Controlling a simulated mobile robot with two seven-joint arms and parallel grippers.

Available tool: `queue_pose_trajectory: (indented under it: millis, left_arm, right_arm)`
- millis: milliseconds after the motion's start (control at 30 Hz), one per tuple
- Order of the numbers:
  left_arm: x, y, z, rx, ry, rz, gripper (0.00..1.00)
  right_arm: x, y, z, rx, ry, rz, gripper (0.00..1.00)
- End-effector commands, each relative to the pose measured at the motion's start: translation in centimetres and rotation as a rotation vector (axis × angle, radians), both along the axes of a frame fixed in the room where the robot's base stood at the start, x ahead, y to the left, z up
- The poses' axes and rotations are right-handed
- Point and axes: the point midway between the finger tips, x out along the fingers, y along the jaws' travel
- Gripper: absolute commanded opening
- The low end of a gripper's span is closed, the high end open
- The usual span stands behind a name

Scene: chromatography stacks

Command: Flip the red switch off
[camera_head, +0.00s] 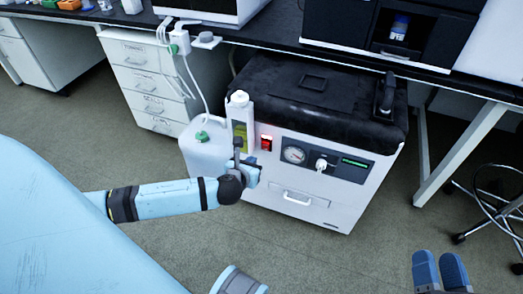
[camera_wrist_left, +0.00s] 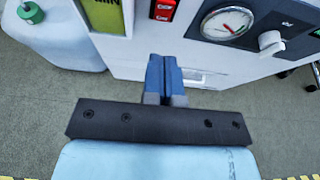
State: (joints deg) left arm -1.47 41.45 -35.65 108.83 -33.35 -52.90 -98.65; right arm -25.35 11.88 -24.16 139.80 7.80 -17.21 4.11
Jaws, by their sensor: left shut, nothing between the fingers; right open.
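The red switch (camera_head: 266,143) is on the front of the white unit with the black top, left of the round gauge. Its upper part glows red. In the left wrist view the red switch (camera_wrist_left: 163,9) is partly cut off by the top edge. My left gripper (camera_head: 251,175) is in front of the unit, below the switch and apart from it. In the left wrist view its blue fingers (camera_wrist_left: 164,72) are together with nothing between them. My right gripper (camera_head: 440,271) is at the lower right, its two blue fingers apart and empty, far from the unit.
The gauge (camera_head: 294,155) and a pale knob (camera_head: 321,164) are right of the switch. A white jug with a green cap (camera_head: 202,136) stands left of the unit. A drawer handle (camera_head: 297,199) is low on the unit. Floor in front is clear; a stool (camera_head: 492,205) stands right.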

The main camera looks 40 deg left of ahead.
Motion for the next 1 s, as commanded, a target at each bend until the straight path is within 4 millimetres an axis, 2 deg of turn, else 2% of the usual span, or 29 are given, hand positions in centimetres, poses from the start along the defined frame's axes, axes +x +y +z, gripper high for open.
queue_pose_trajectory:
  millis: [33, 233, 433, 600, 1000]
  left_arm:
    - [1.2, 0.3, -1.0, 0.000, -0.002, 0.002, 0.00]
    - [4.8, 1.1, -2.7, -0.001, -0.002, 0.002, 0.00]
    - [7.5, 1.8, -2.0, 0.000, -0.002, 0.000, 0.00]
    - [8.4, 2.0, -1.8, -0.001, 0.001, -0.001, 0.00]
    - [8.5, 2.0, -1.5, -0.001, 0.004, 0.000, 0.00]
  right_arm:
    - [0.1, 0.0, -1.3, -0.009, 0.018, 0.006, 0.43]
    - [0.1, 0.3, -4.0, -0.052, 0.095, 0.034, 0.43]
    - [0.0, 0.4, -5.7, -0.084, 0.150, 0.054, 0.43]
    - [0.0, 0.5, -6.2, -0.093, 0.169, 0.063, 0.43]
    - [0.0, 0.5, -5.7, -0.093, 0.167, 0.061, 0.43]
